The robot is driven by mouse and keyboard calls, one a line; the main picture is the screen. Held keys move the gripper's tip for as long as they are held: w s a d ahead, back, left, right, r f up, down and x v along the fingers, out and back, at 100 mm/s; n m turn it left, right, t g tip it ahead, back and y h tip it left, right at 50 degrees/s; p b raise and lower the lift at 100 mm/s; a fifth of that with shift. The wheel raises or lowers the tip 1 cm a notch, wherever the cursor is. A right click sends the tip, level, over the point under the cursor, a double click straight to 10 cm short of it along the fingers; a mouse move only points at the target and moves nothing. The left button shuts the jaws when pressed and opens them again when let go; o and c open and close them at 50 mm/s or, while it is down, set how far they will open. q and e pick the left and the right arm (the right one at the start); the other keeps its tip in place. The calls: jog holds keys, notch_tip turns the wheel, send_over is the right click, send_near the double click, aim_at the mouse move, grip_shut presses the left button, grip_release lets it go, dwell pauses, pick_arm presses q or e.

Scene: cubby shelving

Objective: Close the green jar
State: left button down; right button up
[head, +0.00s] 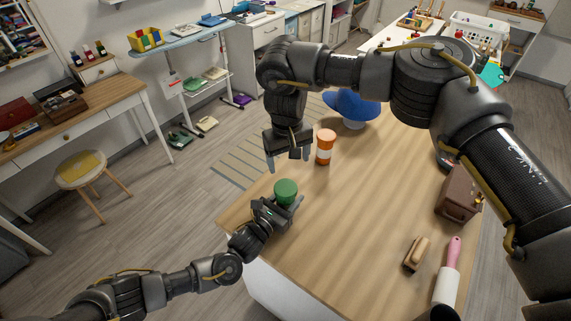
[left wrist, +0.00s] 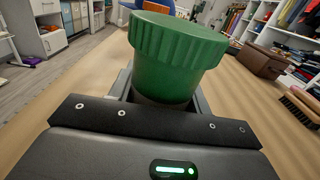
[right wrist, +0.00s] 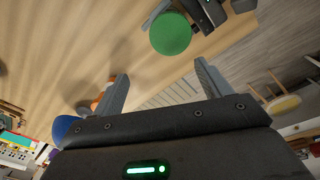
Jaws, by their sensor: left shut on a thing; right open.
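The green jar (head: 286,188) is at the table's near left edge, with a ribbed green lid (left wrist: 180,38) sitting on top of its body (left wrist: 163,78). My left gripper (head: 281,204) is shut around the lower body of the jar, one finger on each side. My right gripper (head: 287,158) is open and empty, pointing down beyond the jar and apart from it. In the right wrist view the round green lid (right wrist: 170,33) lies past the open fingertips. How tightly the lid is seated cannot be told.
A brush (head: 417,253), a lint roller (head: 448,274) and a brown box (head: 459,194) lie on the right. The table's middle is clear.

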jog(key=n, duration=0.5)
jog(key=shift+r, duration=0.15)
jog(key=n, duration=0.3)
jog(key=shift+s+r, duration=0.1)
jog(key=n, duration=0.7)
jog(key=shift+s+n, duration=0.1)
jog(key=shift+n, duration=0.3)
jog(key=n, duration=0.5)
jog(key=shift+s, duration=0.15)
jog(key=n, duration=0.5)
jog(key=shift+s+a, duration=0.1)
jog(key=shift+s, duration=0.05)
jog(key=n, duration=0.7)
jog(key=shift+s+a+f+n+g, duration=0.1)
jog(key=shift+s+f+n+g, duration=0.1)
jog(key=shift+s+n+g, duration=0.1)
jog(key=n, duration=0.4)
jog(key=shift+s+a, duration=0.15)
jog(key=n, duration=0.4)
jog(key=shift+s+n, duration=0.1)
jog(key=shift+n, duration=0.3)
